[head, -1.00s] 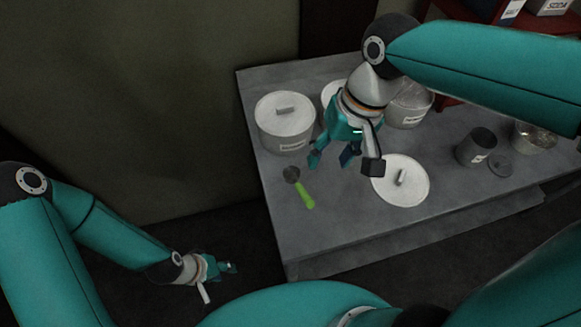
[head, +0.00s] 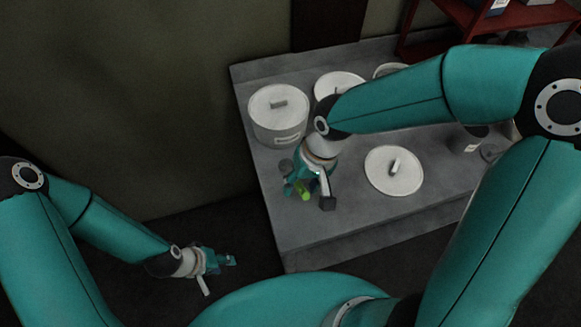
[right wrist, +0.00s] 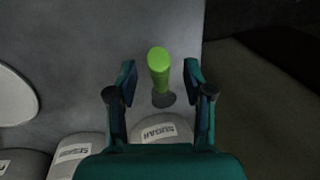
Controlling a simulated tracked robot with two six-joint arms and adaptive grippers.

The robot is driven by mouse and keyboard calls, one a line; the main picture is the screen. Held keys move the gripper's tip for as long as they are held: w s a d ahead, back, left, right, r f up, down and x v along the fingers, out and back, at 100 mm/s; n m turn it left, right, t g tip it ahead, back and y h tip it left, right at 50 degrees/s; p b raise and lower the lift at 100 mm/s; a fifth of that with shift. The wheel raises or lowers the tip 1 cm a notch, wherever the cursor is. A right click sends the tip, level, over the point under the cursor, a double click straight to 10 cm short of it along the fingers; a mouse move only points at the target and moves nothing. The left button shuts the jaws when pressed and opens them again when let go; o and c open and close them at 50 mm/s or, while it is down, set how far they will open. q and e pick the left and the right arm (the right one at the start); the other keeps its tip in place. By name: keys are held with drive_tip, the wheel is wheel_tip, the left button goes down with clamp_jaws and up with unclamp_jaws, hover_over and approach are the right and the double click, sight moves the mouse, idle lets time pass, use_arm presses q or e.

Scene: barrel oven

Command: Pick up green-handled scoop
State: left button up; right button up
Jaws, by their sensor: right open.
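The green-handled scoop (head: 303,193) lies on the grey table, mostly covered by my right gripper in the head view. In the right wrist view its green handle (right wrist: 158,66) and dark scoop head (right wrist: 163,99) show between the two fingers. My right gripper (head: 298,188) is over the scoop; in the right wrist view its fingers (right wrist: 159,72) are spread apart, one on each side of the handle, with gaps. My left gripper (head: 232,260) hangs at the lower left, away from the table and far from the scoop. Its finger opening is too small to judge.
A white lidded tub (head: 278,116) labelled SUGAR stands behind the scoop, with another lidded tub (head: 338,86) beside it. A round white lid (head: 394,170) lies to the right. A dark canister (head: 466,140) is further right. The grey table (head: 330,222) is bare near its front edge.

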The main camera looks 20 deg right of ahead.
drive_tip(key=shift+a+f, duration=0.15)
drive_tip(key=shift+f, duration=0.45)
clamp_jaws()
drive_tip(key=shift+r, duration=0.2)
